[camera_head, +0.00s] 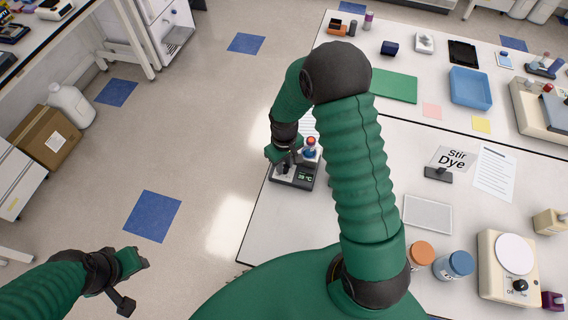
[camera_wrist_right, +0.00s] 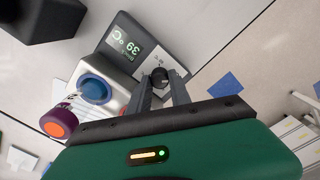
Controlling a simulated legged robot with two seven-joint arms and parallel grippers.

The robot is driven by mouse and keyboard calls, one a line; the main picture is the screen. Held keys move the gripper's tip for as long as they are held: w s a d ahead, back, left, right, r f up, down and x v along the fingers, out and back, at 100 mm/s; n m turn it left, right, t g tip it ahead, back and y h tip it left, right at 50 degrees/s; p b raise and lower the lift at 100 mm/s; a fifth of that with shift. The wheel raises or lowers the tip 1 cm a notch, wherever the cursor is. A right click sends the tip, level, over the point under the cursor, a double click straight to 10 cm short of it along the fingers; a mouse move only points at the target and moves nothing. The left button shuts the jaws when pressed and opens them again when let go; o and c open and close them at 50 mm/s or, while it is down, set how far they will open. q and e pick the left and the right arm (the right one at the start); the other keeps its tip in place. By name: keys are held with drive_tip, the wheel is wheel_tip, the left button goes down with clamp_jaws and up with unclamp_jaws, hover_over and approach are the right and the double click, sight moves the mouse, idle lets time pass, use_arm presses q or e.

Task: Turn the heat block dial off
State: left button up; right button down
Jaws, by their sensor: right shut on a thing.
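The heat block (camera_head: 303,176) sits near the left edge of the white table, with a lit display reading about 39 °C. It also shows in the right wrist view (camera_wrist_right: 117,66), display upside down. Its black dial (camera_wrist_right: 159,75) is between the fingertips of my right gripper (camera_wrist_right: 161,84), which is shut on it. In the head view my right gripper (camera_head: 287,160) is over the left part of the block and hides the dial.
A purple, orange-topped tube (camera_wrist_right: 59,122) is close to the right gripper. A "Stir Dye" sign (camera_head: 453,160), a clear tray (camera_head: 428,213) and two jars (camera_head: 454,265) stand to the right.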

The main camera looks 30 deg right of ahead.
drive_tip(key=shift+w, duration=0.1)
drive_tip(key=c, duration=1.2)
unclamp_jaws()
